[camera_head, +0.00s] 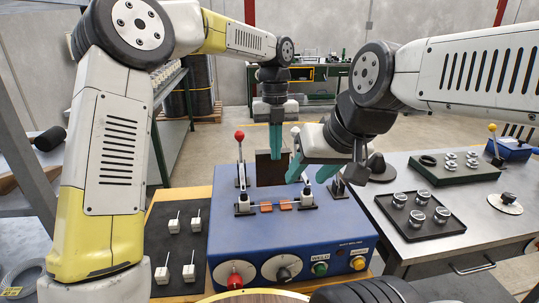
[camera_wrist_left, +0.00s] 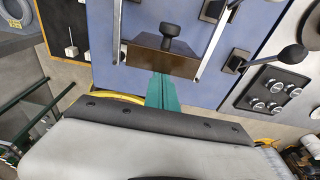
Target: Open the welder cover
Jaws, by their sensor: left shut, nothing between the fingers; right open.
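The blue welder box (camera_head: 290,225) stands on the bench in front of me. Its brown cover (camera_head: 270,172) shows as an upright plate at the back of the box. In the left wrist view the cover (camera_wrist_left: 145,62) bears a black knob and sits between two metal arms. My left gripper (camera_head: 276,152) is shut and empty at the cover's upper edge. In the left wrist view its teal fingertips (camera_wrist_left: 161,78) meet or overlap the cover's edge; I cannot tell if they touch. My right gripper (camera_head: 309,178) is open and empty above the box's right side, near a lever.
Two levers with knobs, including a red one (camera_head: 239,136), flank copper pieces (camera_head: 276,206) on the box. A black mat (camera_head: 178,275) with white pieces lies left. A metal table (camera_head: 395,240) at right holds a black tray (camera_head: 447,229) of round parts.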

